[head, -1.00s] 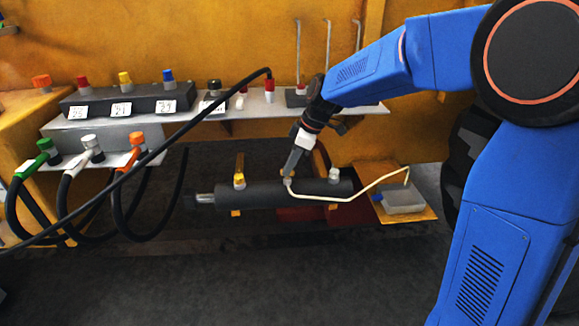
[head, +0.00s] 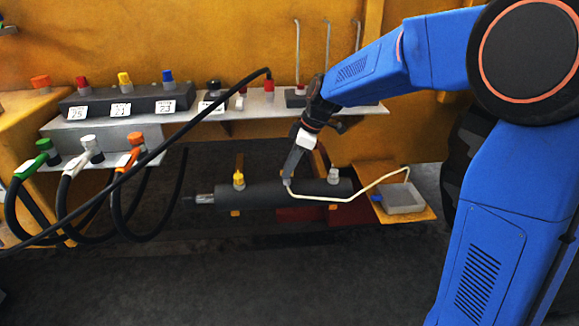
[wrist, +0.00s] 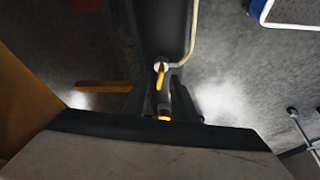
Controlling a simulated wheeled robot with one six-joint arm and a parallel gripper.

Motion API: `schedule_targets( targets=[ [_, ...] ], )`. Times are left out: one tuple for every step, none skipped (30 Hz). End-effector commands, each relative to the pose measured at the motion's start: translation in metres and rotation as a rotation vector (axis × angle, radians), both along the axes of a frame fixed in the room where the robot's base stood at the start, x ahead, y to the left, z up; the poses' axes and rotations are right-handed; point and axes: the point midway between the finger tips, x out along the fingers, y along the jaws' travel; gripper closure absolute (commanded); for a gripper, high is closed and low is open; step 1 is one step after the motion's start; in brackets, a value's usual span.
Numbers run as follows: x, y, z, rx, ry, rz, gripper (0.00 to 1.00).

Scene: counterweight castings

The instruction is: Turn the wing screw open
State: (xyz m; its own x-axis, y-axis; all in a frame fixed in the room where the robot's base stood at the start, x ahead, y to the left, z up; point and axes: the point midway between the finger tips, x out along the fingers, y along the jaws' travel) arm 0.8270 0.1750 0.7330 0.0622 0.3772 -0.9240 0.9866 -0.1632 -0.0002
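A dark cylinder (head: 262,193) lies horizontally under the shelf, and a pale thin tube (head: 340,199) runs from its top to a small tray. My gripper (head: 287,181) points down at the cylinder where the tube ends; its fingers hide the fitting there in the head view. In the wrist view, a small yellow piece (wrist: 160,76), which looks like the wing screw, stands by a pale ring between the dark fingertips of my gripper (wrist: 162,88). Whether the fingers press on it cannot be told.
A yellow-topped fitting (head: 239,179) and a white-topped one (head: 334,176) stand on the cylinder. The grey tray (head: 404,198) sits on a yellow ledge at right. A black hose (head: 185,126) crosses at left; the shelf (head: 353,108) is above. The floor in front is clear.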

Motion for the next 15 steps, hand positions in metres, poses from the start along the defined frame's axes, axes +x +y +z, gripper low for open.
schedule_targets(
  targets=[
    [0.0,0.0,0.001,0.0,0.0,0.0,0.75],
    [0.0,-0.001,0.002,0.0,-0.001,0.0,0.75],
    [0.0,-0.001,0.004,0.001,-0.001,0.0,0.75],
    [0.0,-0.002,0.006,0.001,-0.001,0.0,0.75],
    [0.0,-0.003,0.009,0.001,-0.001,0.001,0.75],
    [0.0,-0.005,0.013,0.001,-0.002,0.0,0.75],
    [-0.001,-0.006,0.017,0.001,-0.003,0.0,0.75],
    [-0.001,-0.008,0.021,0.002,-0.003,-0.001,0.75],
    [-0.002,-0.011,0.028,0.002,-0.002,-0.001,0.75],
    [-0.001,-0.013,0.033,0.002,-0.003,-0.001,0.75],
    [-0.001,-0.016,0.039,0.001,-0.004,-0.002,0.75],
    [-0.002,-0.019,0.046,0.001,-0.004,-0.002,0.75],
    [-0.003,-0.021,0.052,0.001,-0.004,-0.002,0.75],
    [-0.004,-0.023,0.057,0.002,-0.003,-0.001,0.75],
    [-0.003,-0.026,0.065,0.001,-0.004,-0.001,0.75]
  ],
)
